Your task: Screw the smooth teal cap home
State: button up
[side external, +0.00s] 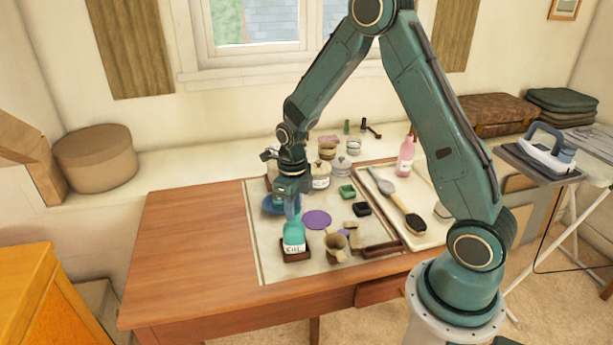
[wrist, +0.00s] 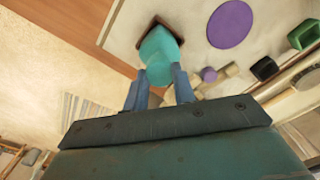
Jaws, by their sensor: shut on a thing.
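A teal bottle (side external: 293,236) with a white label stands upright on a dark brown wooden base near the front of the pale mat. My gripper (side external: 292,207) reaches down from above, right over the bottle's top. In the wrist view, the blue fingers of my gripper (wrist: 161,76) are shut on the teal cap at the bottle's top. The bottle's teal body (wrist: 159,46) shows beyond the fingertips. The fingers hide most of the cap, and cap and bottle look alike in colour, so I cannot tell how far down the cap sits.
A purple disc (side external: 316,219) lies behind and right of the bottle. Several jars and small boxes stand behind. A tray (side external: 432,238) with brushes lies right. The wooden table's left part (side external: 190,245) is clear.

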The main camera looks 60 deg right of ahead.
jog(key=o, duration=0.9)
jog(key=shift+n, duration=0.3)
jog(key=shift+n, duration=1.5)
jog(key=shift+n, duration=1.7)
